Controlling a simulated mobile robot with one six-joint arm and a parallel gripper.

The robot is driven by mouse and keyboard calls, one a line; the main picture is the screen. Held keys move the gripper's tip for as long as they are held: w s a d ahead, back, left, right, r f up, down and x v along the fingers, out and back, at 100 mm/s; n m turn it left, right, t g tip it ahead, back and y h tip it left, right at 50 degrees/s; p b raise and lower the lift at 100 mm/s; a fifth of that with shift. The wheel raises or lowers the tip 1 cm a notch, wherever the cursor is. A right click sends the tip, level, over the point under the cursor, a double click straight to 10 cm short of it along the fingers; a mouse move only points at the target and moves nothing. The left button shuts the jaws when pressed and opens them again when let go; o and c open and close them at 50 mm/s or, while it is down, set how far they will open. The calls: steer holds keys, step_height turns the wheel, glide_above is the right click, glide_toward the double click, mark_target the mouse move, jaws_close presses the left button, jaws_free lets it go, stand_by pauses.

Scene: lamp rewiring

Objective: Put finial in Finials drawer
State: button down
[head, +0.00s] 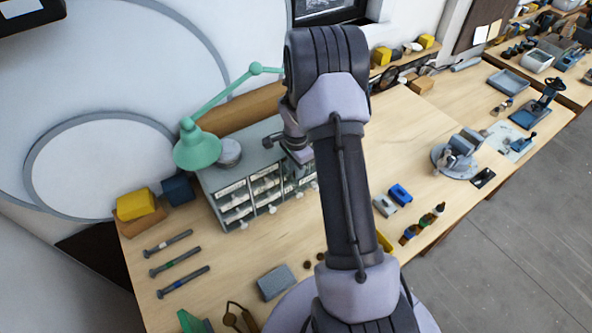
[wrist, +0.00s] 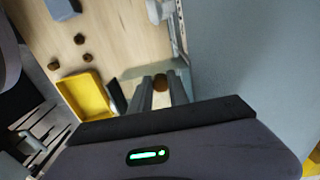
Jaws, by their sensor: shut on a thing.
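My gripper (wrist: 160,87) is shut on a small round brown thing, which I take to be the finial (wrist: 160,82), held between the fingertips. In the head view my arm hides most of the gripper and the finial. The grey drawer cabinet (head: 213,181) stands on the bench, with labelled drawers and pale knobs on its front. My wrist is over the cabinet's right part. In the wrist view a large grey-blue surface (wrist: 250,50), likely the cabinet, fills the right side, close to the fingers. The drawer labels are too small to read.
Several round brown pieces, one of them a knob (wrist: 79,38), lie near a yellow tray (wrist: 84,96) on the bench. A grey block (head: 276,282) lies in front of the cabinet. A green lamp (head: 197,147) overhangs the cabinet's left. Three dark rods lie at left.

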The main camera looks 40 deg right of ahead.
steer(key=shift+f, duration=0.15)
steer(key=c, duration=1.5)
jaws_free()
steer(key=shift+c, duration=0.2)
